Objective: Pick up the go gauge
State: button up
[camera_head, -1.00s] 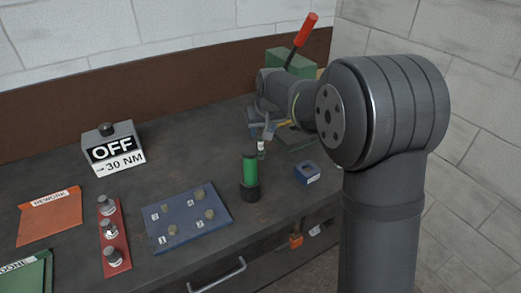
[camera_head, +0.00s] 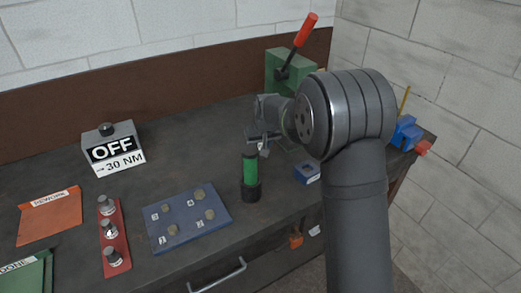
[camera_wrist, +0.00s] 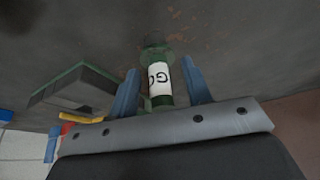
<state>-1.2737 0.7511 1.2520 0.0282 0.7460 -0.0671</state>
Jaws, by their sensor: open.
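The go gauge (camera_wrist: 159,80) shows in the wrist view as a green cylinder with a white band lettered "GO" and a dark knob at its far end. My gripper (camera_wrist: 159,82) is open, with one blue finger on each side of the gauge. I see no clear contact with it. In the head view my gripper (camera_head: 264,140) is above the bench behind the green cylinder. Only a small pale piece of the gauge (camera_head: 264,152) shows below it there; the rest is hidden.
A green cylinder (camera_head: 250,170) stands in a black cup just in front. A blue block (camera_head: 307,173) lies to the right. A green press (camera_head: 278,62) with a red-handled lever stands behind. A blue numbered plate (camera_head: 188,218) and red rack (camera_head: 114,240) are left.

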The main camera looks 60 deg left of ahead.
grip_shut()
jog(key=shift+r, duration=0.15)
